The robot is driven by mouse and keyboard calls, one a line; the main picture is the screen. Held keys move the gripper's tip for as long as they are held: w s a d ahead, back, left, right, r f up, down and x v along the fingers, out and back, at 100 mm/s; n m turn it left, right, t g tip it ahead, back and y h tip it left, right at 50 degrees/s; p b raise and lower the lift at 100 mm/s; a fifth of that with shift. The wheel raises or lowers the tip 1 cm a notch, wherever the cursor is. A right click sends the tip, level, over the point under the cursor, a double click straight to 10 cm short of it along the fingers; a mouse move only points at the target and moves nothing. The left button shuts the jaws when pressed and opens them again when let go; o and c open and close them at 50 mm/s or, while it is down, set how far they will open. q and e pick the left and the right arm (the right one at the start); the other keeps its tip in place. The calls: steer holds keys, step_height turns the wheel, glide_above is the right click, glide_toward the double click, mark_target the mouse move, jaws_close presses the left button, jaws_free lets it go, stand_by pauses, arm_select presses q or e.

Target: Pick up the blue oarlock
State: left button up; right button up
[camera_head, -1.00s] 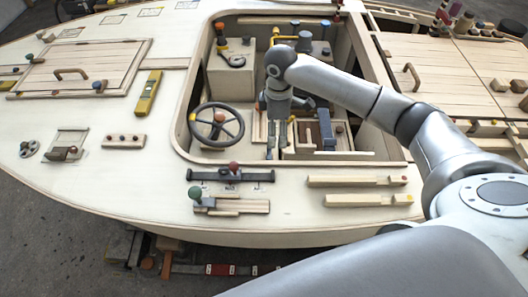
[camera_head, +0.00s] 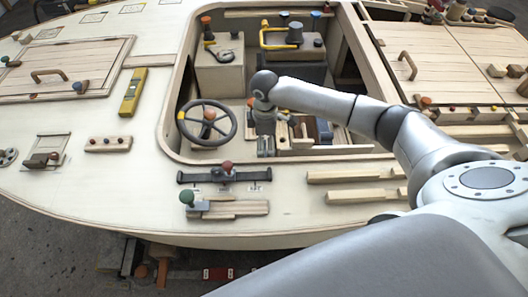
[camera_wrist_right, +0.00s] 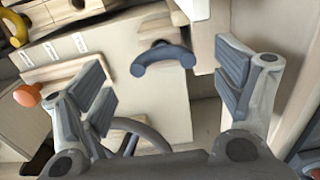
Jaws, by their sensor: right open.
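The blue oarlock (camera_wrist_right: 160,57) is a curved, grey-blue piece in the wrist view, in front of a pale wooden panel. It lies between the two spread fingers of my right gripper (camera_wrist_right: 164,72), with a gap on each side. The gripper is open and not holding it. In the head view my right gripper (camera_head: 266,144) points down into the cockpit, right of the steering wheel (camera_head: 207,122). I cannot make out the oarlock in the head view; my arm covers part of that area. My left gripper is not in view.
The cockpit has wooden walls and a raised rim (camera_head: 170,140). A box with tools (camera_head: 220,78) and a yellow handle (camera_head: 263,38) stand behind the gripper. A black bar with a red knob (camera_head: 226,172) and wooden strips (camera_head: 350,176) lie on the front deck.

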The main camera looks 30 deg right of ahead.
steer(key=shift+a+f, duration=0.15)
steer(key=shift+f, duration=1.6)
steer(key=c, duration=1.2)
